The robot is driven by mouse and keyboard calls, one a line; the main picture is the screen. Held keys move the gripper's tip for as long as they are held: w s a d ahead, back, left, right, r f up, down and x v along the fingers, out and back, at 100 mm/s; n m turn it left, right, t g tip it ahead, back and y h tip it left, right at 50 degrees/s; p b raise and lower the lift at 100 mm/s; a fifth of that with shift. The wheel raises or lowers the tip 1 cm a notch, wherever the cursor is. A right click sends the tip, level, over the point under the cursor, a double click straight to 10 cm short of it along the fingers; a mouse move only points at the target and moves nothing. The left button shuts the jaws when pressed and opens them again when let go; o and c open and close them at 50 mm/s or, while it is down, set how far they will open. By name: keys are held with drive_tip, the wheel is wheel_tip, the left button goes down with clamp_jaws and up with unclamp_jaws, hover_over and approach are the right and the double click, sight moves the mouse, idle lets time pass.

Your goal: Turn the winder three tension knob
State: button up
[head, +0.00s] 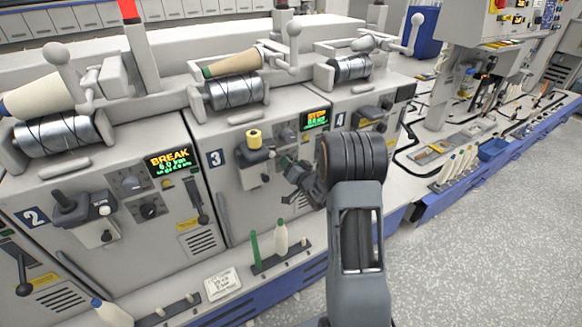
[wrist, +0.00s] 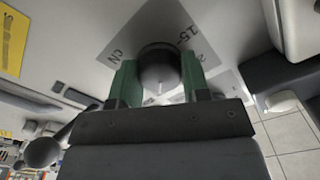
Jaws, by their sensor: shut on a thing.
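The winder three tension knob (wrist: 158,66) is dark and round in the wrist view, on a grey dial plate (wrist: 205,57) printed with "cN" and "15". My gripper (wrist: 158,76) has green finger pads, one on each side of the knob, and is shut on it. In the head view my gripper (head: 284,162) reaches the front panel of winder three (head: 235,190), right of its number 3 label (head: 216,158). There the gripper and wrist mostly hide the knob. The knob's pointer mark cannot be made out.
Just above my gripper is another round knob (head: 287,133), and a display reading STOP (head: 315,118). Winder two's display reads BREAK (head: 168,161). A ledge below holds a green bobbin (head: 254,248) and a pale one (head: 281,237). Floor at right is clear.

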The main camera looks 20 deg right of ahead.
drive_tip(key=n+b, duration=1.8)
drive_tip(key=b, duration=0.1)
drive_tip(key=shift+n+b, duration=0.3)
drive_tip(key=shift+b, duration=0.1)
drive_tip(key=o, duration=0.9)
